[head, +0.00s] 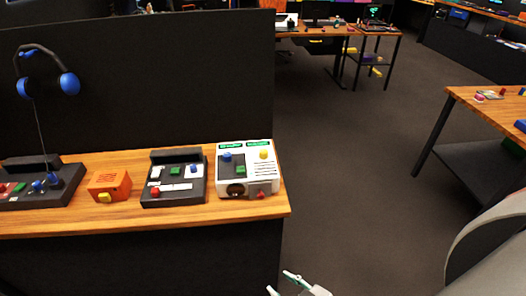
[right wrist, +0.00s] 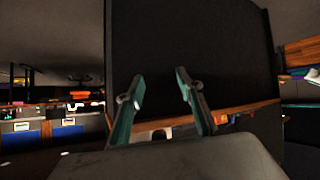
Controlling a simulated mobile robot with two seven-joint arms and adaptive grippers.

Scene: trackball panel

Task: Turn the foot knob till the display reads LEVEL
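A white panel box (head: 246,183) stands at the right end of the wooden desk. Its top carries a blue knob (head: 227,157), a yellow knob (head: 263,155), a green button (head: 241,170) and two small green displays, one on the left (head: 231,146) and one on the right (head: 258,143); their text is too small to read. A dark ball (head: 236,190) and a small red knob (head: 261,194) sit at its front. My right gripper (head: 281,284) is open and empty, low in front of the desk's right end; its parted fingers show in the right wrist view (right wrist: 160,88). My left gripper is out of view.
Left of the white box on the desk (head: 120,222) stand a black panel (head: 176,199), an orange box (head: 110,186) and another dark panel (head: 45,198). A black partition (head: 160,80) rises behind. Open floor (head: 350,190) lies right of the desk.

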